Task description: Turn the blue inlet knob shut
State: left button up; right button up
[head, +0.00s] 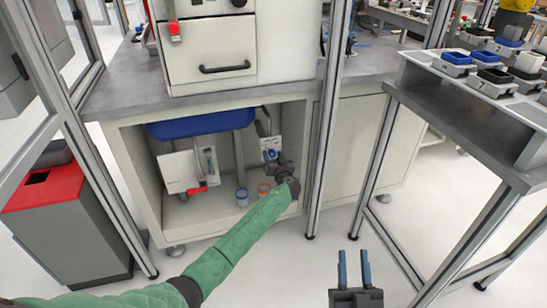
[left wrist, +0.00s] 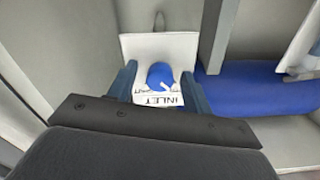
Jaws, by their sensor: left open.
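The blue inlet knob (left wrist: 160,74) sits on a white plate (left wrist: 160,44) with a printed label reading "INLET", partly covered. A pale pointer mark shows on the knob's lower right. My left gripper (left wrist: 159,82) is open, with one finger on each side of the knob; whether they touch it I cannot tell. In the head view my left gripper (head: 270,156) reaches into the open cabinet, in front of a small light panel (head: 264,125), and largely hides the knob. My right gripper (head: 355,268) is open and empty above the floor at the lower right.
A metal post (head: 325,135) stands just right of the opening. A red-topped bin (head: 45,188) is left.

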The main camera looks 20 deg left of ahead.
pick_arm(q)
jog(key=c, duration=1)
